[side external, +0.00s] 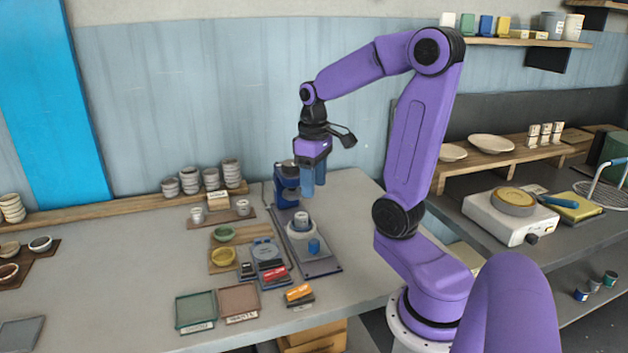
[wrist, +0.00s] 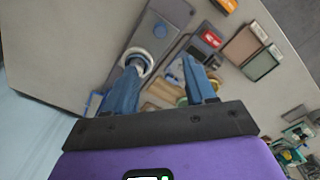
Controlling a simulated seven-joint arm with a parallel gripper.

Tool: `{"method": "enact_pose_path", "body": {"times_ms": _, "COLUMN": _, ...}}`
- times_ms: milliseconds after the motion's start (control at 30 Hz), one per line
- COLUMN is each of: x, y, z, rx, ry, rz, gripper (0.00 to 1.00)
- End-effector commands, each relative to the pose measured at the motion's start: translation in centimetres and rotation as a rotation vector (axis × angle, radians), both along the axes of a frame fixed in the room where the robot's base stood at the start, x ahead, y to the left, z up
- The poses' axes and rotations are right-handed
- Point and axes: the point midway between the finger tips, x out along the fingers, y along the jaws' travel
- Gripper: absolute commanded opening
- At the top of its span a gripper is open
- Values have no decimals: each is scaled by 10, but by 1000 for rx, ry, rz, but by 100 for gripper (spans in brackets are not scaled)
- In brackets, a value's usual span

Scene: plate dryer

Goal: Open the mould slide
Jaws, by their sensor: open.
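The mould slide unit is a long grey base plate (side external: 322,267) on the table with a blue upright press (side external: 286,186) at its far end. A white round mould part (side external: 301,222) sits on the plate, and a blue knob (side external: 314,246) stands nearer its front end. My gripper (side external: 314,190) has blue fingers and points down, empty, above the unit beside the press. In the wrist view the fingers (wrist: 160,68) are spread apart, and the left one partly covers the mould part.
Stacked cups (side external: 231,172) stand on the back shelf. The table's left middle is clear.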

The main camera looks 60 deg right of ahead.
Motion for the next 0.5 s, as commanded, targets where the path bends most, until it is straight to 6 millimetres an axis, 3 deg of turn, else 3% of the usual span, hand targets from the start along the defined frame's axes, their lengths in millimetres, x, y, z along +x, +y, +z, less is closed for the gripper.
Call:
{"method": "enact_pose_path", "body": {"times_ms": 233, "x": 8, "y": 0, "z": -1, "rx": 4, "ry": 39, "rz": 3, "gripper": 55}}
{"method": "enact_pose_path", "body": {"times_ms": 500, "x": 45, "y": 0, "z": -7, "rx": 9, "ry": 255, "rz": 5, "gripper": 55}}
